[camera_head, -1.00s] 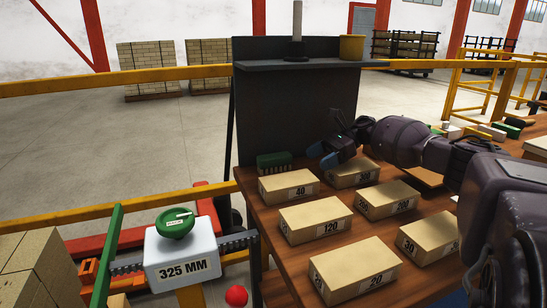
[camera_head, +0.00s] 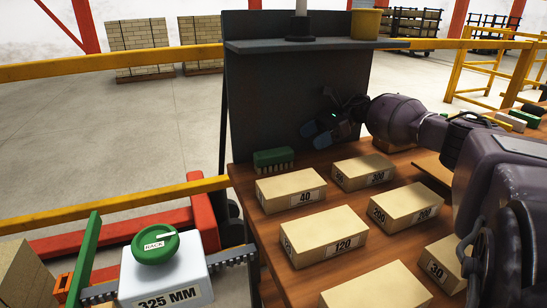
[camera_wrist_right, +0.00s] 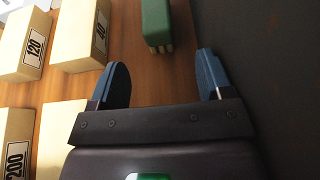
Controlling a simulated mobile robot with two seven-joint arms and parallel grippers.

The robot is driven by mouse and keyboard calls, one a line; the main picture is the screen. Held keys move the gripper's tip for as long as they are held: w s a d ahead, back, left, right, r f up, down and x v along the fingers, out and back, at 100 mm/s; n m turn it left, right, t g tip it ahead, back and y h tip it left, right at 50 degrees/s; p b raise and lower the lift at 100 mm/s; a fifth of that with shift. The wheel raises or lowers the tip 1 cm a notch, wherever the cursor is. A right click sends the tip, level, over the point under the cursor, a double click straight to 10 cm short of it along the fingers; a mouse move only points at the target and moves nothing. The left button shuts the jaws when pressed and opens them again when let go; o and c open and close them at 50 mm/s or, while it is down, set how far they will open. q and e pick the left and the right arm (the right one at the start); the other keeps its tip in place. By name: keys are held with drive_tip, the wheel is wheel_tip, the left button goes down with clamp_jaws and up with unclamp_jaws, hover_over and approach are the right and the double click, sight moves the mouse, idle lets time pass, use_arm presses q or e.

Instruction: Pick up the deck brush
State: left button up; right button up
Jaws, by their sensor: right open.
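The deck brush (camera_head: 273,156), a green block with pale bristles pointing down, stands on the wooden table at its far left corner, near the dark upright panel. My right gripper (camera_head: 318,135) is open and empty above the table, to the right of the brush and close to the panel. In the right wrist view the brush (camera_wrist_right: 156,22) lies ahead of the blue fingertips of my right gripper (camera_wrist_right: 163,75), roughly between their lines, and is not touched. Its far end is cut off by the frame's top edge. My left gripper is not in view.
Several numbered tan bricks, such as the 40 brick (camera_head: 290,190) and the 120 brick (camera_head: 322,236), lie in rows in front of the brush. The dark panel (camera_head: 270,100) rises behind, with a shelf (camera_head: 345,44) on top. A green knob (camera_head: 155,246) is at the lower left.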

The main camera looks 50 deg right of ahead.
sight(285, 149)
drive_tip(key=x, duration=0.4)
drive_tip(key=shift+a+f, duration=0.1)
drive_tip(key=shift+a, duration=0.1)
drive_tip(key=shift+r+b+x, duration=0.15)
drive_tip(key=shift+b+x, duration=0.2)
drive_tip(key=shift+x, duration=1.05)
drive_tip(key=shift+r+b+x, duration=0.1)
drive_tip(key=shift+b+x, duration=0.2)
drive_tip(key=shift+x, duration=1.1)
drive_tip(key=shift+a+r, duration=0.1)
drive_tip(key=shift+a, duration=0.05)
drive_tip(key=c, duration=1.1)
drive_tip(key=shift+o, duration=0.2)
